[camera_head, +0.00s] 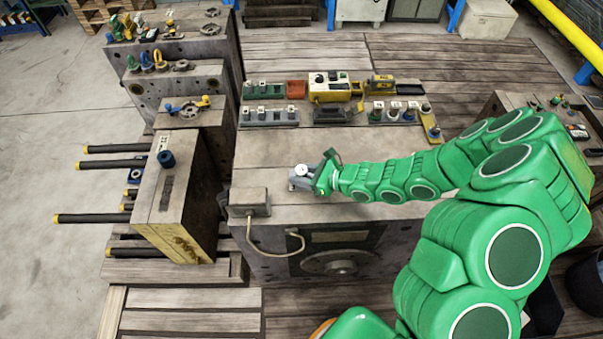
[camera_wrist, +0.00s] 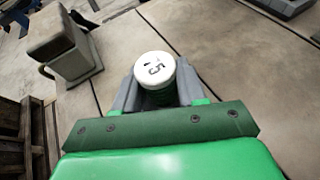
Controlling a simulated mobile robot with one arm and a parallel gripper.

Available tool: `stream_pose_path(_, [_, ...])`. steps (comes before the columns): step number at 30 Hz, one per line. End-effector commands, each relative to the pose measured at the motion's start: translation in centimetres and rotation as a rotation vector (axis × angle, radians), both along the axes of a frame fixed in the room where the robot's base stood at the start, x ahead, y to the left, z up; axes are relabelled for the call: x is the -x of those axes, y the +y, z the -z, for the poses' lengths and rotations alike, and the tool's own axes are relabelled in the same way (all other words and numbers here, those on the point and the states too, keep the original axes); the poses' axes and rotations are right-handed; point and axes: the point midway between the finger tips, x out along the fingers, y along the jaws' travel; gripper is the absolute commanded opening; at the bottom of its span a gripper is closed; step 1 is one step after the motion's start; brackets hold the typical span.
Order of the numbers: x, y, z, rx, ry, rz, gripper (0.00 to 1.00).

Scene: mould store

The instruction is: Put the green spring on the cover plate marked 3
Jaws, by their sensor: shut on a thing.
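My gripper (camera_head: 303,177) is above the top of the middle mould block and also shows in the wrist view (camera_wrist: 157,90). A white round cap (camera_wrist: 154,68) sits on top, with black marks that look like a 5. The cap shows small and white in the head view (camera_head: 302,169). The fingers hide the lower part, so I cannot tell whether it touches the block. No cover plate marked 3 is readable in these views.
A grey box with a cable (camera_head: 249,202) is beside my gripper, left. Behind are grey holders (camera_head: 268,115), a yellow device (camera_head: 328,90) and a grey rack with several coloured pieces (camera_head: 394,112). The left block (camera_head: 180,200) carries a blue piece (camera_head: 167,160). The middle block's top (camera_head: 270,150) has free room.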

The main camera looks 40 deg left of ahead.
Motion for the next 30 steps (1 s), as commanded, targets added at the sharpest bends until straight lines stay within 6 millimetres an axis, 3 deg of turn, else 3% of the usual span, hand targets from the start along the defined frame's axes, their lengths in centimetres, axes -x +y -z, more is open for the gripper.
stream_pose_path(1, [0.0, 0.0, 0.1, 0.000, 0.000, 0.000, 0.09])
stream_pose_path(2, [0.0, 0.0, 0.1, 0.000, 0.000, 0.000, 0.43])
stream_pose_path(6, [0.0, 0.0, 0.1, 0.000, 0.000, 0.000, 0.65])
stream_pose_path(19, [-0.1, -0.2, -0.3, 0.001, -0.001, 0.001, 0.66])
stream_pose_path(30, [-1.2, -3.1, -1.5, 0.002, 0.000, 0.004, 0.66])
